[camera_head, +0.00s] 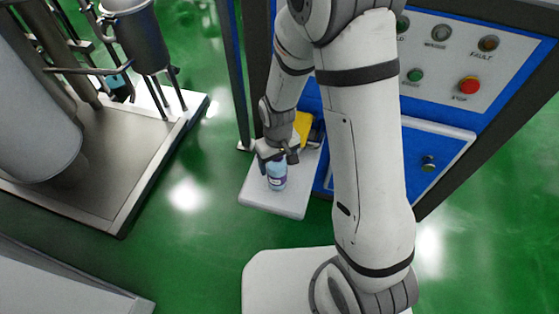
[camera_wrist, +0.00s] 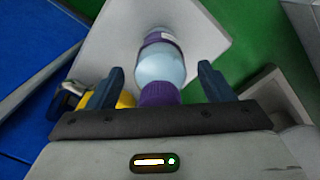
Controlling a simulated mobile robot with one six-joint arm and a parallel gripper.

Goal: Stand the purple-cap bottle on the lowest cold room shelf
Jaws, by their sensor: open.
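The purple-cap bottle (camera_head: 277,178) is pale blue with a dark label and stands on a small light-grey shelf (camera_head: 290,203) beside the blue machine. In the wrist view the bottle (camera_wrist: 163,62) lies between the two fingers, its purple cap (camera_wrist: 158,93) nearest the palm. My gripper (camera_head: 277,157) is at the top of the bottle. In the wrist view my gripper (camera_wrist: 160,84) is open, with a gap on each side of the bottle. The cap is mostly hidden by the gripper in the head view. No cold room shelf can be made out.
A yellow object (camera_head: 303,127) is on the shelf behind the bottle, close to my gripper; it also shows in the wrist view (camera_wrist: 125,99). The blue machine has a button panel (camera_head: 450,60). Steel equipment on a platform (camera_head: 100,200) stands left, with green floor (camera_head: 190,215) between.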

